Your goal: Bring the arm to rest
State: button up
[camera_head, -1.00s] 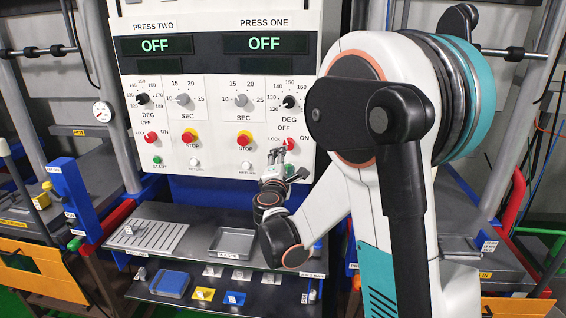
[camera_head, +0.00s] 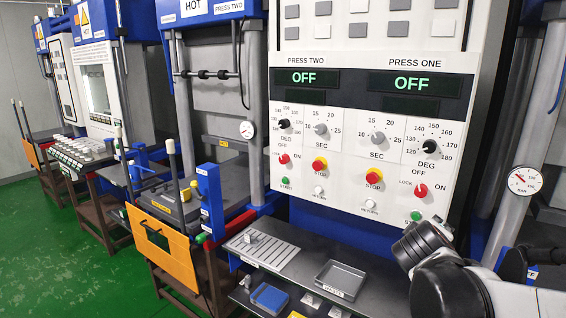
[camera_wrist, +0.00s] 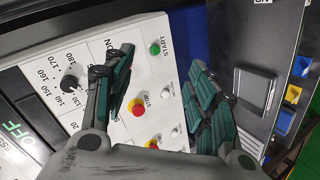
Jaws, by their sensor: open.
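My gripper (camera_wrist: 162,58) is open and empty in the wrist view, its two dark green fingers spread apart. The white control panel (camera_wrist: 150,75) lies beyond the fingers, with a dial and coloured buttons showing around and between them. In the head view my arm is low at the right edge, in front of the lower right part of the control panel (camera_head: 345,160); its fingers cannot be made out there. The PRESS TWO display (camera_head: 312,78) and the PRESS ONE display (camera_head: 413,83) both read OFF.
Below the panel, a shelf carries a slotted plate (camera_head: 265,249) and a grey tray (camera_head: 340,280). A blue tray (camera_head: 270,298) sits lower. A press with an orange guard (camera_head: 160,243) stands left of the panel. Green floor (camera_head: 60,265) is open at the far left.

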jog(key=s+a+f+m+g+y, duration=0.1)
jog(key=s+a+f+m+y, duration=0.2)
jog(key=s+a, duration=0.4)
jog(key=s+a+f+m+g+y, duration=0.2)
jog(key=s+a, duration=0.4)
jog(key=s, duration=0.6)
jog(key=shift+s+a+f+m+y, duration=0.4)
jog(key=shift+f+m+y, duration=0.15)
jog(key=shift+y, duration=0.55)
